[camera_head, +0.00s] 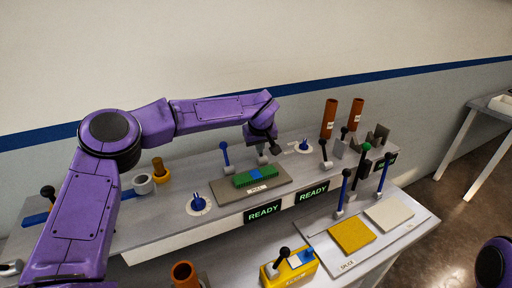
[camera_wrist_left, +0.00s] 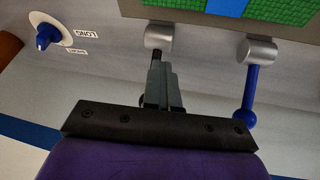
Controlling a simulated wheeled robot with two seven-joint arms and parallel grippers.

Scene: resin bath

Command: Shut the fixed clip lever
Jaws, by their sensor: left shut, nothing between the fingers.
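A green block (camera_head: 255,177) with a blue stripe lies on a grey plate on the bench. Two levers on grey hubs stand behind it. The blue lever (camera_head: 225,153) is raised in the head view; it also shows in the left wrist view (camera_wrist_left: 251,95). The other lever's hub (camera_wrist_left: 158,37) has a dark arm, mostly hidden by my fingers. I cannot tell which lever is the fixed clip one. My left gripper (camera_head: 268,146) is shut and empty, with its fingertips at the dark lever; contact is unclear. My right gripper is out of view.
A blue dial (camera_head: 304,146) with labels is right of the gripper. Two brown tubes (camera_head: 329,118) stand behind it. A black-knobbed lever (camera_head: 324,152) stands close by. READY displays (camera_head: 262,212) line the front. Yellow pad (camera_head: 351,236) and more levers are at right.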

